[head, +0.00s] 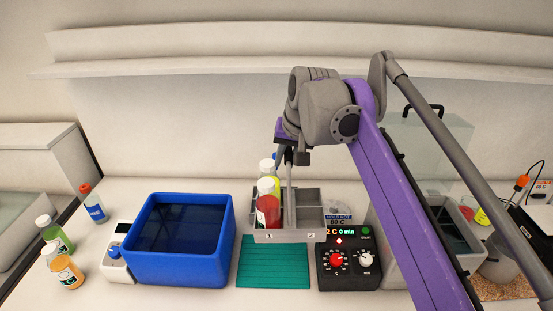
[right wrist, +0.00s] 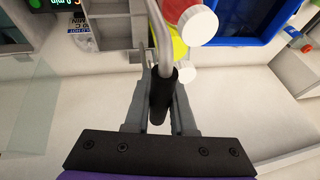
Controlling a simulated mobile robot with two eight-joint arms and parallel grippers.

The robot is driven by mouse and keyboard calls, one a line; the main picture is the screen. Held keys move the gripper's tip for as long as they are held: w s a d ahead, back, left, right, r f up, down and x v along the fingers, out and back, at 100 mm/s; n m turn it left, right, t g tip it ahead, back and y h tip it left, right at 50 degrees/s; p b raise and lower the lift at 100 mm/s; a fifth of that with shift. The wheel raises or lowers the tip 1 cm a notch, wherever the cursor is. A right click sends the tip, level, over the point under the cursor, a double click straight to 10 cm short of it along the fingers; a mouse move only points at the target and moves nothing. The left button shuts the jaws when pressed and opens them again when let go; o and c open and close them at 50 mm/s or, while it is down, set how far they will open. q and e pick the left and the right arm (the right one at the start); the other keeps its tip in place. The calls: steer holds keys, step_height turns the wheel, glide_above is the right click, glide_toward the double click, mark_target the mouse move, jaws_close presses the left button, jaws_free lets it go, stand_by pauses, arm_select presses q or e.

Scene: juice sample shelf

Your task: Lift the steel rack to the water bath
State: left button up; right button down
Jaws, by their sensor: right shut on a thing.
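The steel rack (head: 301,236) is a grey open carrier with compartments and a tall central handle. Its left side holds a red bottle (head: 268,210) with a white cap and a yellow bottle behind it; its right side looks empty. My right gripper (head: 289,152) is shut on the dark grip of the handle (right wrist: 162,95). The rack is over the back edge of a green mat; I cannot tell whether it touches down. A grey tank (head: 398,268) with dark liquid and a clear raised lid stands right. A blue tub (head: 180,268) of dark liquid stands left. My left gripper is not in view.
A black control box (head: 348,270) with red and white knobs stands right of the green mat (head: 272,270). A white device (head: 116,262) and orange, green and red-capped bottles are at left. A long shelf runs along the back wall. My right arm covers part of the tank.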

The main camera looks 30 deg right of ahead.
steer(key=s+d, duration=0.3)
steer(key=d, duration=0.3)
steer(key=shift+s+d, duration=0.15)
steer(key=shift+s, duration=0.15)
stand_by(0.4)
steer(key=s+d, duration=0.5)
steer(key=d, duration=0.4)
steer(key=shift+s, duration=0.15)
stand_by(0.6)
steer(key=s+d, duration=0.5)
steer(key=d, duration=0.4)
stand_by(0.9)
steer(key=shift+a, duration=0.1)
